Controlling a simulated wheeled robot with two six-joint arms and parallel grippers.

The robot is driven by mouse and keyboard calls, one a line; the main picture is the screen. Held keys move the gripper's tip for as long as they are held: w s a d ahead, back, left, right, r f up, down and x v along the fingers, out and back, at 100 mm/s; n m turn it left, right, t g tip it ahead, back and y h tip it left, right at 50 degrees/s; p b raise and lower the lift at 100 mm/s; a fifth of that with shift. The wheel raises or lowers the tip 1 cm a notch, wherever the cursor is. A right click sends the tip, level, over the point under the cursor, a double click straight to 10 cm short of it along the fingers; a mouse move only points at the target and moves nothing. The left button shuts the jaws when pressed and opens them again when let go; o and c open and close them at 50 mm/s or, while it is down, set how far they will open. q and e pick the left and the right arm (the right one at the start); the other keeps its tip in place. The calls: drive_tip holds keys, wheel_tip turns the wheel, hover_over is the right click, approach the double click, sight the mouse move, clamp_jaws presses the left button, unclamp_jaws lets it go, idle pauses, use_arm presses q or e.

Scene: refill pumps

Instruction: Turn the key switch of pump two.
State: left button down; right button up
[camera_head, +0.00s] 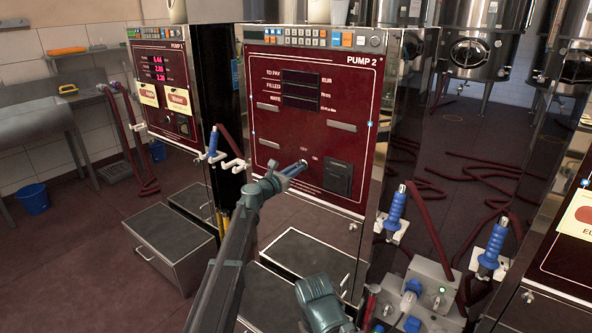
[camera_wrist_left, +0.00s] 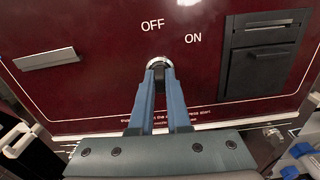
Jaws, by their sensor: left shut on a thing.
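The dark red pump two panel (camera_head: 330,105), marked PUMP 2, faces me in the head view. Its key switch (camera_wrist_left: 157,60) shows in the wrist view as a round silver ring below the words OFF and ON. My left gripper (camera_head: 299,166) reaches it from the lower left. In the wrist view the blue fingers of the left gripper (camera_wrist_left: 159,70) are shut on the key switch and hide most of it, so its angle cannot be told. The panel's display (camera_head: 300,90) is dark. A teal part of my right arm shows at the bottom; its fingers cannot be made out.
A dark slot box (camera_head: 338,177) sits right of the switch. Pump one (camera_head: 165,85) stands at left with lit red digits. Blue-handled nozzles (camera_head: 397,210) and red hoses are at right.

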use_arm(q)
drive_tip(key=m, duration=1.1)
drive_tip(key=shift+s+d+f, duration=0.1)
drive_tip(key=shift+m, duration=0.3)
idle(0.4)
drive_tip(key=c, duration=0.9)
unclamp_jaws()
drive_tip(key=v, duration=1.4)
